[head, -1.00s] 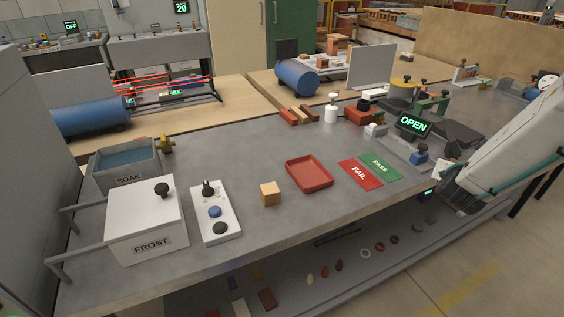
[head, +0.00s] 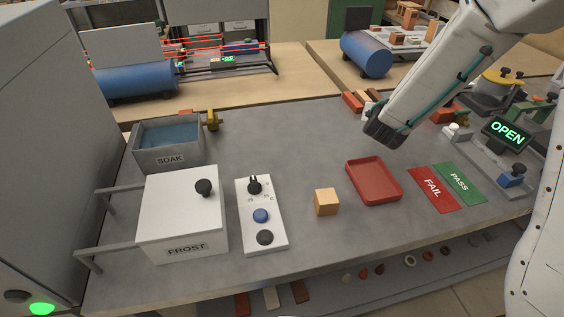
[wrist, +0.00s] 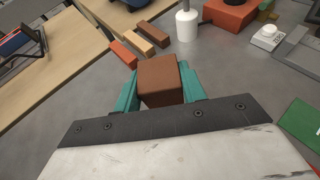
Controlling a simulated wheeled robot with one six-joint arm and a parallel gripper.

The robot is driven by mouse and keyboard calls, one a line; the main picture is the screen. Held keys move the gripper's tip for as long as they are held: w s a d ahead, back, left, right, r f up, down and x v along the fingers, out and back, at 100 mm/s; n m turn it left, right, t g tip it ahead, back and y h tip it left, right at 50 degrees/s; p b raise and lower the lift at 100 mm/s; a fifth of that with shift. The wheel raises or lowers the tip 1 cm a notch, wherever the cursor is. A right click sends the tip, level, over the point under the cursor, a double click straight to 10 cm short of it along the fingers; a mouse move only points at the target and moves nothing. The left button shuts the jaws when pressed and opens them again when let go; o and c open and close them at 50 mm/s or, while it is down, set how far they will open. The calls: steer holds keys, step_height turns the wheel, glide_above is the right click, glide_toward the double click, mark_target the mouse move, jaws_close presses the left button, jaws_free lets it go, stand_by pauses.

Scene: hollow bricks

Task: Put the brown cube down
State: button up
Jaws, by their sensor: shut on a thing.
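The brown cube (wrist: 159,80) is held between the teal fingers of my gripper (wrist: 160,88) in the wrist view. In the head view my gripper (head: 383,132) is over the table, behind the red tray; its fingers and the cube are hidden there by the wrist. The cube seems to be above the grey table (head: 300,150), though its exact height cannot be told.
A red tray (head: 374,182) and a light wooden cube (head: 326,201) stand near the front. FAIL (head: 433,189) and PASS (head: 459,184) mats lie right. The FROST box (head: 182,215), control panel (head: 261,214) and SOAK tank (head: 168,146) stand left. Bricks (wrist: 137,42) lie behind.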

steer(key=s+a+r, duration=0.2)
steer(key=s+a, duration=0.1)
steer(key=a, duration=0.9)
steer(key=m+g+h, duration=0.1)
steer(key=m+h, duration=0.1)
glide_above(303, 171)
step_height(303, 171, down, 5)
steer(key=shift+r, duration=0.1)
steer(key=shift+f, duration=2.3)
steer(key=shift+f, duration=0.1)
steer(key=o, duration=1.1)
steer(key=shift+c, duration=0.2)
